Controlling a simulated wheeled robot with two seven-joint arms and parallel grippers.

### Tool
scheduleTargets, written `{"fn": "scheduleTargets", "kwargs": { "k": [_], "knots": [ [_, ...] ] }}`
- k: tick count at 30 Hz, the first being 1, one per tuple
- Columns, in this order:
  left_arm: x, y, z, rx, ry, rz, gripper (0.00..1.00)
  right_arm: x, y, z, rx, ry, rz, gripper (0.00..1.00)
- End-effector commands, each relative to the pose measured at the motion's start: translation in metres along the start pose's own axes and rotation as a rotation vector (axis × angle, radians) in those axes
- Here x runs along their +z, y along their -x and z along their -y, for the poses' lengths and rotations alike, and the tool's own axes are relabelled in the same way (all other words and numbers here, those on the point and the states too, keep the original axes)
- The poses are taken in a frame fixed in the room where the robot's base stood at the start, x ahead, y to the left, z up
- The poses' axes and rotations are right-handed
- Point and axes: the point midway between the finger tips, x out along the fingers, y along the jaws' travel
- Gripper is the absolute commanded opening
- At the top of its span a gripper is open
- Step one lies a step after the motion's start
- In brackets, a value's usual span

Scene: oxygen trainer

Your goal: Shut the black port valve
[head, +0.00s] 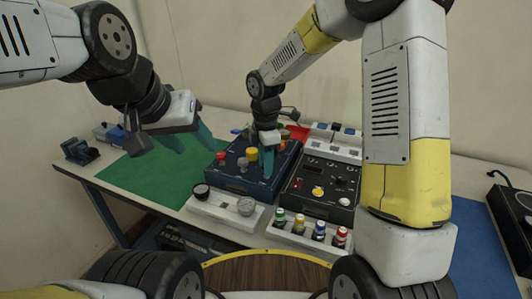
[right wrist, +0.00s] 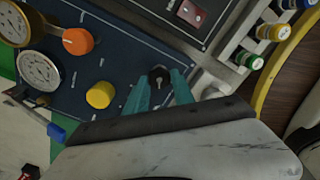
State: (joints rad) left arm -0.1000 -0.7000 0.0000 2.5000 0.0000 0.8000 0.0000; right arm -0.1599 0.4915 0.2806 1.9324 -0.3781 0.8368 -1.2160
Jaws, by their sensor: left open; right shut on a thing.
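The black port valve (right wrist: 158,74) is a small dark knob with a pale mark on the blue panel. In the right wrist view it sits between the teal fingertips of my right gripper (right wrist: 159,84), which is shut on it. In the head view my right gripper (head: 267,163) points down at the right part of the blue panel (head: 232,182) and hides the valve. My left gripper (head: 190,143) is open and empty, above the green mat to the left of the panel.
The blue panel also bears a yellow knob (right wrist: 99,95), an orange knob (right wrist: 77,41) and round gauges (right wrist: 39,71). A black control box (head: 320,178) stands to its right. A rack of capped bottles (head: 310,241) is in front. The green mat (head: 150,180) is clear.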

Motion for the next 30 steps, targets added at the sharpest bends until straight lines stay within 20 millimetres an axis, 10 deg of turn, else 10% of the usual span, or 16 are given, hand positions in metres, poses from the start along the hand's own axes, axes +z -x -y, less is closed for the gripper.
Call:
{"fn": "scheduleTargets", "kwargs": {
  "k": [30],
  "knots": [
    [0.0, 0.0, 0.0, 0.0, 0.0, 0.0, 0.52, 0.0008, 0.0012, -0.0042, 0.004, -0.897, -0.002, 0.0]
  ]
}}
